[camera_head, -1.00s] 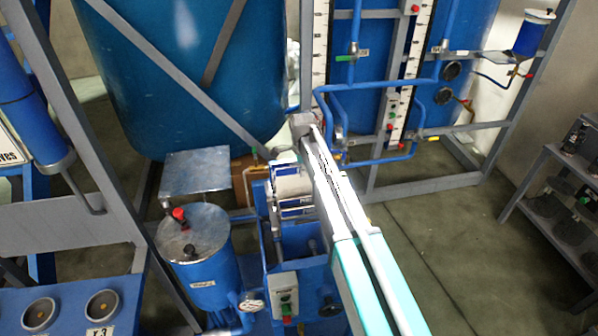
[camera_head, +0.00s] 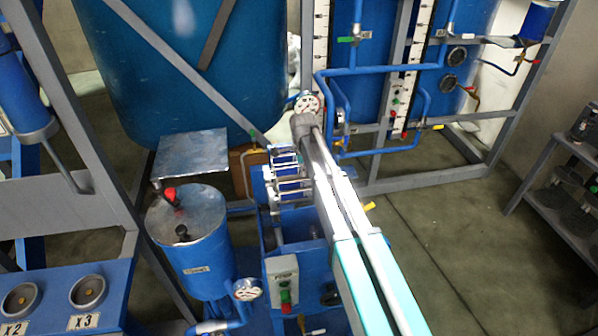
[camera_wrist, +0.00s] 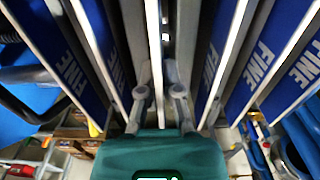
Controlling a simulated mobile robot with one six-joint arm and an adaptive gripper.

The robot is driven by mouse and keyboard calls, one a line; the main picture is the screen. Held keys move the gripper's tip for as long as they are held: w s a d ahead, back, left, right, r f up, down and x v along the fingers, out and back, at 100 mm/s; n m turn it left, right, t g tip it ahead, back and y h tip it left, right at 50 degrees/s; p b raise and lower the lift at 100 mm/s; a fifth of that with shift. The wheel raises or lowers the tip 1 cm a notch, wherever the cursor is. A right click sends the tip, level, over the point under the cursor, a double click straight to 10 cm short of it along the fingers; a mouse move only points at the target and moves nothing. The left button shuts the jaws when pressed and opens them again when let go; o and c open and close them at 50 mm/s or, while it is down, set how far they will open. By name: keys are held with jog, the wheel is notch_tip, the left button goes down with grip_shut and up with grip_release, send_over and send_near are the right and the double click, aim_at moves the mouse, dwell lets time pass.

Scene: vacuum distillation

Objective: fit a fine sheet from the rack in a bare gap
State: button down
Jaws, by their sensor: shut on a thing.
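In the wrist view my gripper (camera_wrist: 160,82) has its two grey fingers close together around a thin sheet (camera_wrist: 153,45), seen edge-on as a pale strip. Its face and label are not visible. Blue sheets marked FINE stand edge-up on both sides, one at the left (camera_wrist: 72,70) and others at the right (camera_wrist: 210,65). A dark narrow space shows just right of the held sheet. In the head view a row of pale-edged sheets in a blue frame (camera_head: 290,185) lies left of my arm, which hides my fingers and part of the row.
A blue drum (camera_head: 200,245) with a metal lid and a metal plate (camera_head: 190,160) stand left of the frame. A control box (camera_head: 283,275) is at its front. A large blue tank (camera_head: 200,60) and piping are behind. Open floor (camera_head: 440,230) lies to the right.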

jog(key=shift+f+b, duration=0.45)
jog(key=shift+f, duration=0.25)
jog(key=c, duration=0.7)
grip_release()
jog(key=shift+w, duration=0.15)
